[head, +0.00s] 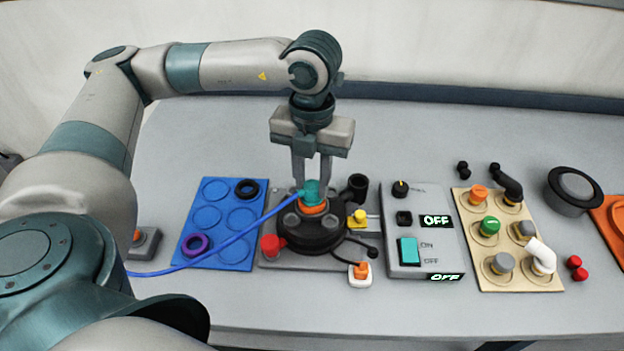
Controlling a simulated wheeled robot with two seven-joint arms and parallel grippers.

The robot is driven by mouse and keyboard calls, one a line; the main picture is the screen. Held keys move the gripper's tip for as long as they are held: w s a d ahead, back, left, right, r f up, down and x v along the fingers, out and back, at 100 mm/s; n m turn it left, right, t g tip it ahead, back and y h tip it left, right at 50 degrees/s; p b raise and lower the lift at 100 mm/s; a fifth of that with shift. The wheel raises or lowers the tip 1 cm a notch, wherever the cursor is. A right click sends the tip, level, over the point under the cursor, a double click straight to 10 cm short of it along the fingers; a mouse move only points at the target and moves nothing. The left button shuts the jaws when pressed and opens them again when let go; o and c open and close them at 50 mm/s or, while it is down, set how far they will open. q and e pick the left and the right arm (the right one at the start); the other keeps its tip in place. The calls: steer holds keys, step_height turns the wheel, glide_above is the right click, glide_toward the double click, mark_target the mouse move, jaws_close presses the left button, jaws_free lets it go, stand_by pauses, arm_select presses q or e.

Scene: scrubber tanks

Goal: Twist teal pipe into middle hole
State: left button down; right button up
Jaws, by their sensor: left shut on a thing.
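The teal pipe (312,190) is upright between the fingers of my left gripper (312,184), which is shut on it. Its lower end meets an orange ring (314,207) at the top middle of a round black base (312,234). How deep it sits in the hole cannot be told. A blue hose (240,229) runs from near the pipe to the lower left. My right gripper is not in view.
A blue tray (212,252) with a black ring and a purple ring lies left of the base. A grey control box (440,262) reading OFF stands to the right. A tan board (508,276) holds several fittings. A black round part (574,190) stands farther right.

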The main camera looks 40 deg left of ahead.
arm_select(q)
steer(key=shift+f+m+b, duration=0.1)
steer(key=shift+m+b, duration=0.2)
steer(key=shift+b, duration=0.2)
steer(key=shift+m+b, duration=1.2)
steer(key=shift+m, duration=0.1)
stand_by(0.4)
steer(key=shift+s+a+m+b, duration=0.1)
steer(key=shift+s+m+b, duration=0.15)
steer(key=shift+b, duration=0.3)
steer(key=shift+m+b, duration=0.35)
steer(key=shift+b, duration=0.05)
steer(key=shift+w+f, duration=0.1)
steer(key=shift+w, duration=0.2)
steer(key=shift+s, duration=0.1)
steer(key=shift+m, duration=0.4)
